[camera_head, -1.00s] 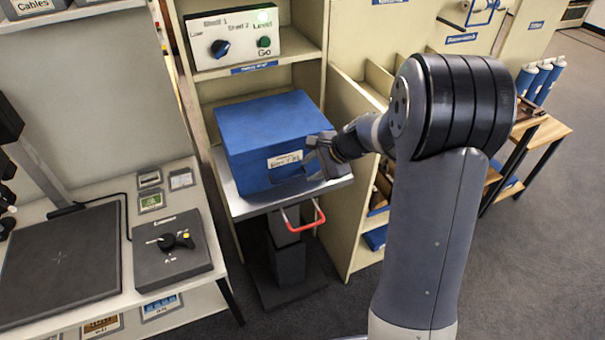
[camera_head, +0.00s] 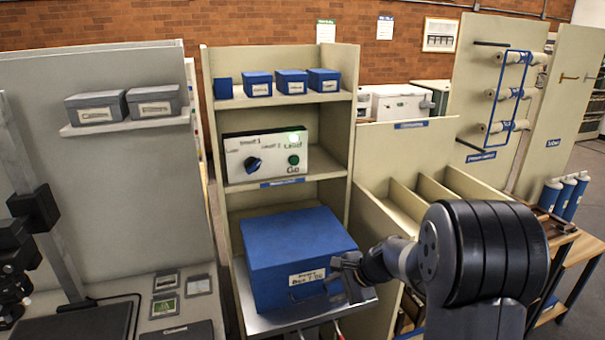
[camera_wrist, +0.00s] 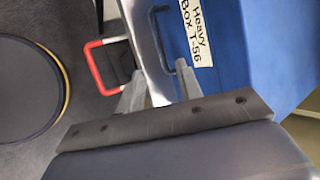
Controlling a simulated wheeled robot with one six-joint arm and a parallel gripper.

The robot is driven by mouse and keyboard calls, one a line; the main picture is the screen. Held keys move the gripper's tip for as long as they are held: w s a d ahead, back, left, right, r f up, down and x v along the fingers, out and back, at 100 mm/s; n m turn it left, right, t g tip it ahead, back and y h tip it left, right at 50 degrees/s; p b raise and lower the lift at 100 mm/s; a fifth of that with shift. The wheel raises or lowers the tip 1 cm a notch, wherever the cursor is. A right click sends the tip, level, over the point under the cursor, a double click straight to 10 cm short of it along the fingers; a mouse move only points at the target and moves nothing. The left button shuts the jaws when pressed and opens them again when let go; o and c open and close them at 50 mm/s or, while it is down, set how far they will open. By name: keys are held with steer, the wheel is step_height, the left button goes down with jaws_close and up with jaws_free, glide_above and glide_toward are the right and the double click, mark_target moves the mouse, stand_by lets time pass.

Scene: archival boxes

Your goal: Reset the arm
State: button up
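My gripper (camera_head: 350,283) is at the front right of a large blue box (camera_head: 297,245) in the head view. In the wrist view its two fingers (camera_wrist: 160,88) stand apart with nothing held between them. The right finger's tip is close to the dark handle on the box's labelled face; I cannot tell whether they touch. The blue box (camera_wrist: 260,50) reads "Heavy Box T-56" in the wrist view. It sits on a grey lift platform (camera_head: 300,318) in front of the shelf unit. My arm is bent and fills the lower right of the head view.
A control panel (camera_head: 268,160) with a blue knob, a lit green lamp and a "Go" button stands on the shelf above the box. Small blue boxes (camera_head: 290,82) line the top shelf. A cream divider unit (camera_head: 405,150) stands close right. A red handle (camera_wrist: 96,65) projects from the platform.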

mark_target(315, 299)
steer(key=x, duration=0.7)
steer(key=shift+w, duration=0.1)
steer(key=shift+a+f, duration=0.1)
steer(key=shift+f, duration=0.05)
steer(key=shift+a, duration=0.1)
